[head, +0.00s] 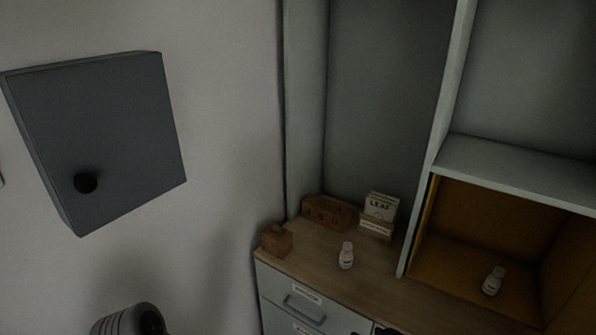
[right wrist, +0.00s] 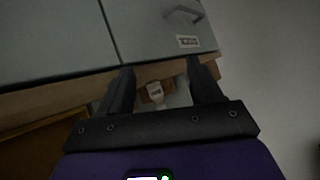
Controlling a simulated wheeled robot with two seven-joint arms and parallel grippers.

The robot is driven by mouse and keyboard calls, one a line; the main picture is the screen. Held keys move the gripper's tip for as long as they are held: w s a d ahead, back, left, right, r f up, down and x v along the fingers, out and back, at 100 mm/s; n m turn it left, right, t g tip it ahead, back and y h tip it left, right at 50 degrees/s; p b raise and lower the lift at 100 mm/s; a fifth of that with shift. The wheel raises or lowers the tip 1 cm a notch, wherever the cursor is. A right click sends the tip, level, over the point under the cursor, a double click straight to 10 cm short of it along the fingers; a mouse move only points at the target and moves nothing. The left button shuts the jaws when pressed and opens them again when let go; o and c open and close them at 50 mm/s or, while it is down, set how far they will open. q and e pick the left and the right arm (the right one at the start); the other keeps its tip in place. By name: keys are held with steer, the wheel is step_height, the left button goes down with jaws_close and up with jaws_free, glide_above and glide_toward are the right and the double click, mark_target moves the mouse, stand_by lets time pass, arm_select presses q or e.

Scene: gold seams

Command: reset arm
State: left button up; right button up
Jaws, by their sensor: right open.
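My right gripper (right wrist: 160,66) shows in the right wrist view with its two dark fingers spread apart and nothing held between them. A small white bottle (right wrist: 155,92) appears in the gap beyond the fingers, apart from them. In the head view a white bottle (head: 346,256) stands upright on the wooden counter (head: 372,290). Dark parts at the bottom edge of the head view may be my right gripper, but too little shows to tell. My left gripper is not in view; a grey rounded arm part of mine shows at the lower left.
A grey wall cabinet (head: 105,125) with a black knob hangs at left. Brown boxes (head: 326,212) and a LEAF box (head: 381,208) stand at the counter's back. Another white bottle (head: 493,280) stands in the yellow-lined compartment (head: 470,235). Drawers (head: 305,308) lie below the counter.

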steer(key=s+a+f+m+g, duration=0.2)
steer(key=s+a+f+g, duration=0.2)
steer(key=s+f, duration=0.5)
steer(key=s+a+f+m+g, duration=0.2)
steer(key=s+a+f+g, duration=0.2)
steer(key=s+f, duration=0.5)
step_height(320, 180, down, 6)
steer(key=shift+a+r+m+g+h, duration=0.1)
steer(key=shift+a+m+g+h, duration=0.2)
steer(key=shift+g, duration=0.4)
